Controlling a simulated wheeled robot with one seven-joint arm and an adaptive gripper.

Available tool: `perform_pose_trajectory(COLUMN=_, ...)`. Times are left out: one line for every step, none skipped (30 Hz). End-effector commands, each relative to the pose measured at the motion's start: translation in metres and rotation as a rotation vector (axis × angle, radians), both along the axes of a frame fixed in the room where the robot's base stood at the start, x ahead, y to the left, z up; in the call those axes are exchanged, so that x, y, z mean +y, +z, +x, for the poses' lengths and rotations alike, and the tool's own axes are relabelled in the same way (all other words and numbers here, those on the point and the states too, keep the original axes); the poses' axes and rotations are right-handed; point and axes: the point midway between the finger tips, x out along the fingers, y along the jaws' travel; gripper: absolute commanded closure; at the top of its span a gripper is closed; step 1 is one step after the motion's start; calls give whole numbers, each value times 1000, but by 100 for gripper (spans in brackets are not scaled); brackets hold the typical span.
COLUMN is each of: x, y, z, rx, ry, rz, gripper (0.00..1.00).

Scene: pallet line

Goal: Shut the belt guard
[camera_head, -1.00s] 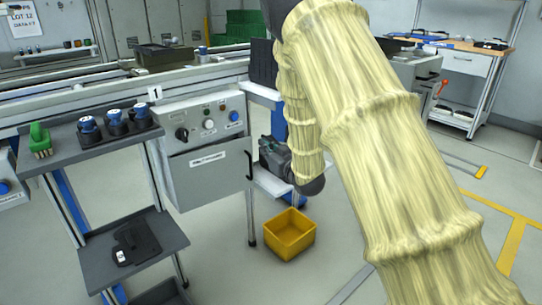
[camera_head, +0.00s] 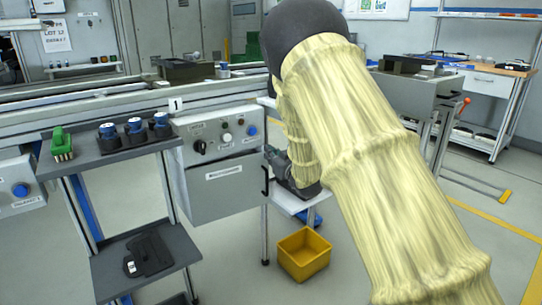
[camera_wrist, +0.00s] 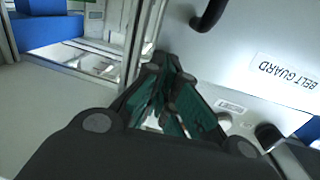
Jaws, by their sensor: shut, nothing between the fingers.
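The belt guard is a pale grey panel (camera_head: 208,200) on the front of the control box, with a label and a black handle (camera_head: 267,175) at its right edge. In the wrist view the panel (camera_wrist: 255,35) fills the upper right, lettered BELT GUARD, with the handle (camera_wrist: 210,14) at the top. Its hinge side and any gap are not clear. My gripper (camera_wrist: 168,72) is shut and empty, in front of the panel's edge and apart from the handle. In the head view my arm partly hides the gripper, right of the handle.
A control face (camera_head: 224,137) with a knob and buttons is above the panel. A grey shelf stand (camera_head: 100,155) with blue-topped parts and a green brush (camera_head: 61,146) is to the left. A yellow bin (camera_head: 303,255) stands on the floor below.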

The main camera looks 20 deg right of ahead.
Motion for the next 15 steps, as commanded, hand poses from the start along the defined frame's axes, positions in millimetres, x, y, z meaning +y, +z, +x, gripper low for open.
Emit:
perform_pose_trajectory(x=0, y=0, z=0, rx=0, ry=0, rz=0, gripper=100)
perform_pose_trajectory(x=0, y=0, z=1, rx=0, ry=2, rz=0, gripper=100)
perform_pose_trajectory(x=0, y=1, z=2, rx=0, ry=5, rz=1, gripper=100)
perform_pose_trajectory(x=0, y=1, z=3, rx=0, ry=8, rz=1, gripper=100)
perform_pose_trajectory(x=0, y=1, z=4, rx=0, ry=12, rz=2, gripper=100)
perform_pose_trajectory(x=0, y=2, z=7, rx=1, ry=20, rz=2, gripper=100)
perform_pose_trajectory(x=0, y=2, z=9, rx=0, ry=27, rz=2, gripper=100)
perform_pose_trajectory(x=0, y=3, z=11, rx=0, ry=34, rz=2, gripper=100)
perform_pose_trajectory(x=1, y=3, z=14, rx=0, ry=45, rz=2, gripper=100)
perform_pose_trajectory(x=2, y=3, z=16, rx=0, ry=53, rz=2, gripper=100)
perform_pose_trajectory(x=2, y=3, z=18, rx=0, ry=59, rz=2, gripper=100)
perform_pose_trajectory(x=2, y=2, z=20, rx=0, ry=67, rz=2, gripper=100)
perform_pose_trajectory(x=3, y=1, z=21, rx=0, ry=71, rz=1, gripper=100)
perform_pose_trajectory(x=3, y=1, z=22, rx=0, ry=74, rz=1, gripper=100)
perform_pose_trajectory(x=3, y=0, z=22, rx=0, ry=76, rz=1, gripper=100)
